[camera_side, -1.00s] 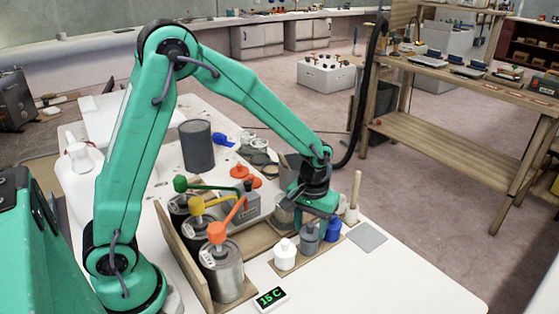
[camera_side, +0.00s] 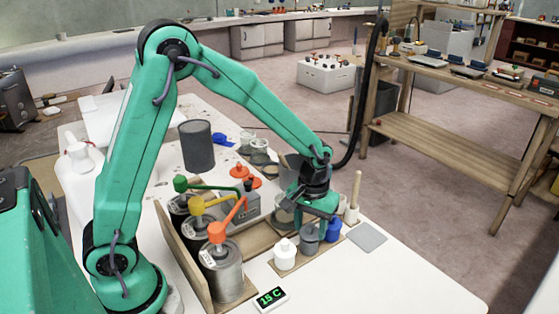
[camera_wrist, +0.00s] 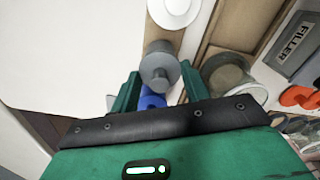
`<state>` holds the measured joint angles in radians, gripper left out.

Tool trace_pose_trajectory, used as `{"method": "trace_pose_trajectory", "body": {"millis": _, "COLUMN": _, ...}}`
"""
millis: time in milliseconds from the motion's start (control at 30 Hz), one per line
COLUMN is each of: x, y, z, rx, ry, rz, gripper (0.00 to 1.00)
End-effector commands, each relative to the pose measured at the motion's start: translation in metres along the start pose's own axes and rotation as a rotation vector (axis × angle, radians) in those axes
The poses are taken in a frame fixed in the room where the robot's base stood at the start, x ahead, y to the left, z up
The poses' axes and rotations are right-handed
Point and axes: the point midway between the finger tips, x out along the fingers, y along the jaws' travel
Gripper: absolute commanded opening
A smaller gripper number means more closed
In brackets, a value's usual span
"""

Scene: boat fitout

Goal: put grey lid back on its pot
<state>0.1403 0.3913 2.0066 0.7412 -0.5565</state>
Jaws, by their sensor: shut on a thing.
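My gripper (camera_side: 318,208) points down over the row of small pots at the front right of the bench. In the wrist view my gripper (camera_wrist: 160,84) has a finger on each side of the grey lid's knob and is shut on the grey lid (camera_wrist: 158,68). The grey pot (camera_side: 308,239) stands below, between a white pot (camera_side: 285,254) and a blue pot (camera_side: 333,230). The lid is at or just above the grey pot's mouth; the fingers partly hide it, so I cannot tell whether it is seated.
Pump cans with orange (camera_side: 222,265), yellow and green handles stand left. A jar (camera_wrist: 228,78) and a filler box (camera_wrist: 301,45) are close to my gripper. A wooden stick (camera_side: 353,196) stands upright behind the blue pot.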

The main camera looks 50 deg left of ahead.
Motion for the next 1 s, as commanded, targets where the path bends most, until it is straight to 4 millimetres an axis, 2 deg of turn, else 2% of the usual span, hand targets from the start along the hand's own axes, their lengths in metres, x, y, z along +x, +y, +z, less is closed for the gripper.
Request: {"method": "trace_pose_trajectory", "body": {"millis": 1000, "x": 0.0062, "y": 0.0000, "z": 0.0000, "rx": 0.000, "ry": 0.000, "rz": 0.000, "gripper": 0.24}}
